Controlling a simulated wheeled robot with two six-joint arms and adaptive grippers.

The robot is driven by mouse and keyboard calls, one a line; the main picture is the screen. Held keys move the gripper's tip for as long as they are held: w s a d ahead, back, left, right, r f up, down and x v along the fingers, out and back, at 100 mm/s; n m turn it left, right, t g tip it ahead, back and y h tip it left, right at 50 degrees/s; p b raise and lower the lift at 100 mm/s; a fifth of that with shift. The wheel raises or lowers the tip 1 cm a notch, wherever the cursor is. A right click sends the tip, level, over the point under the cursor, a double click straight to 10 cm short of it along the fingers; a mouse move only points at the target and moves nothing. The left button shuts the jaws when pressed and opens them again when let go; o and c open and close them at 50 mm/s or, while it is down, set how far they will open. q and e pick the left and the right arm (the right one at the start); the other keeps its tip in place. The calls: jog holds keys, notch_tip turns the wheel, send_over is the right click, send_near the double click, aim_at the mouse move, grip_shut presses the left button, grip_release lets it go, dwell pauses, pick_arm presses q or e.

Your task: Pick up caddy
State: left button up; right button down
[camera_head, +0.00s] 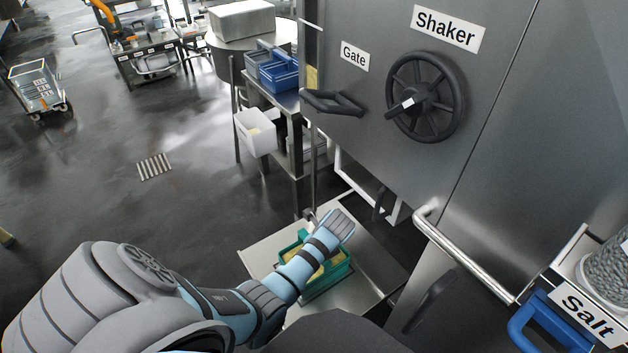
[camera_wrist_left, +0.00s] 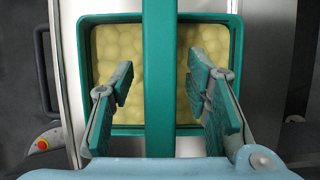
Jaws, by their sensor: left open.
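The caddy (camera_head: 337,272) is a green open box with a crossing handle bar, filled with pale yellow lumps. It rests on a metal shelf low in front of me. In the left wrist view the caddy (camera_wrist_left: 237,60) is seen from above, its green handle (camera_wrist_left: 159,80) running down the middle. My left gripper (camera_wrist_left: 164,85) is open, with one finger on each side of the handle and a visible gap to it on both sides. In the head view my left arm covers part of the caddy, and the fingertips are hidden there. My right gripper is in neither view.
A steel machine with a Shaker wheel (camera_head: 426,97) and a Gate handle (camera_head: 334,102) stands right of the shelf (camera_head: 262,249). A metal rail (camera_head: 465,256) and a blue-handled Salt holder (camera_head: 534,322) are at lower right. Open floor lies left.

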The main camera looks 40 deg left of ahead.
pick_arm(q)
grip_shut()
dwell(0.7)
